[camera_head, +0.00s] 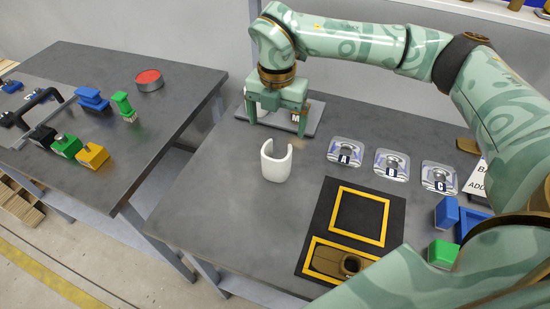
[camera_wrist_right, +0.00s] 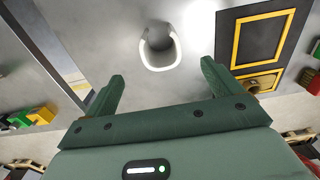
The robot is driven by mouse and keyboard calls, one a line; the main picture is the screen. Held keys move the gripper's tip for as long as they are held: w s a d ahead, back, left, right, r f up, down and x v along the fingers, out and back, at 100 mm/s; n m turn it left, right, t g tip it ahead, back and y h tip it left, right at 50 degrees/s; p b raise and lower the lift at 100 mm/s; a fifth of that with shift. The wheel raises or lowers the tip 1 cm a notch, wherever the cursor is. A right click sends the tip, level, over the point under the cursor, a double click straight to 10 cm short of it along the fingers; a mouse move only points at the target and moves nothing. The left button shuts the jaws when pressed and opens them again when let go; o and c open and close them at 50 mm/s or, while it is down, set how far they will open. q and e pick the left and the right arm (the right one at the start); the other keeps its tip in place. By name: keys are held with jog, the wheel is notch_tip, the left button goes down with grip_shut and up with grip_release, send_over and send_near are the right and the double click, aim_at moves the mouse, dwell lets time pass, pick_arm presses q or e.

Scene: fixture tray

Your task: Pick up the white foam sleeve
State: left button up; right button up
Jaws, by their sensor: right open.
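The white foam sleeve (camera_head: 276,160) stands on the grey table, with a slot open in its side. It also shows in the right wrist view (camera_wrist_right: 160,50), ahead of the fingers and apart from them. My right gripper (camera_head: 276,117) is open and empty, with its fingers pointing down over a grey plate behind the sleeve. Its two fingers show spread apart in the right wrist view (camera_wrist_right: 160,85). My left gripper is not in either view.
A black mat (camera_head: 312,229) with yellow frames lies right of the sleeve; a brown part (camera_head: 330,262) sits in the nearer frame. Blue and green blocks are at right. A second table (camera_head: 150,120) holds several parts.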

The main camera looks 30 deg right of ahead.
aim_at(276, 162)
notch_tip(276, 162, down, 12)
jog(key=shift+s+a+b, duration=0.1)
jog(key=shift+s+b, duration=0.05)
jog(key=shift+b, duration=0.95)
jog(key=shift+r, duration=0.1)
jog(key=c, duration=1)
jog(key=shift+r, duration=0.1)
jog(key=shift+c, duration=0.2)
